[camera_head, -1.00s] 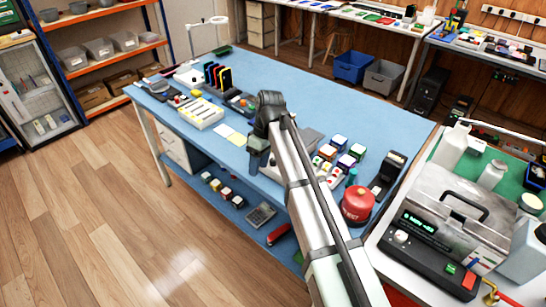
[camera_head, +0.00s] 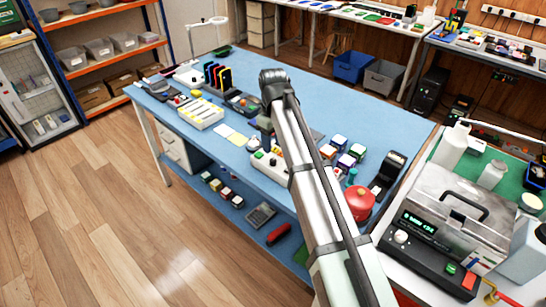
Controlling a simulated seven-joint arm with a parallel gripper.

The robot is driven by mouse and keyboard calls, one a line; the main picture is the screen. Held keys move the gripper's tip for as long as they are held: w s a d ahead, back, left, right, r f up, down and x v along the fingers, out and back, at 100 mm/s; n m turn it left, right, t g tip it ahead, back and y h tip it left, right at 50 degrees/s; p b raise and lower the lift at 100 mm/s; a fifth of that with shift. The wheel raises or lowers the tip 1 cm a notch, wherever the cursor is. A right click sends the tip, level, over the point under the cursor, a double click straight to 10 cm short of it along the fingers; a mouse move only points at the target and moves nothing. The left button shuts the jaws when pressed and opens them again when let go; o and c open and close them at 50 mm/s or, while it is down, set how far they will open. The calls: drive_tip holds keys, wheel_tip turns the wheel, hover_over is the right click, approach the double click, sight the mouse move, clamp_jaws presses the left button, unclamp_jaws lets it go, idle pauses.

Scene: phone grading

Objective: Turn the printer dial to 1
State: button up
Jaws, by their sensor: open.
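My arm reaches over the blue workbench (camera_head: 330,95) from the bottom right. My gripper (camera_head: 265,138) points down beyond the wrist, above the middle of the bench, and is partly hidden by the arm; it is open, with nothing seen in it. A black boxy device (camera_head: 393,168) at the bench's right end may be the printer. No dial or number marks can be made out on it. My gripper is well to the left of it, apart. A pale control box (camera_head: 268,165) with red and green buttons sits near the front edge, just below the gripper in the picture.
Several coloured cubes (camera_head: 338,141) stand right of the arm. A black-fronted machine (camera_head: 430,250) with a green display and a knob stands on the right bench. The back of the blue bench is clear.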

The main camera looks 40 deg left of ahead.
sight(273, 160)
drive_tip(key=shift+f, duration=3.5)
clamp_jaws()
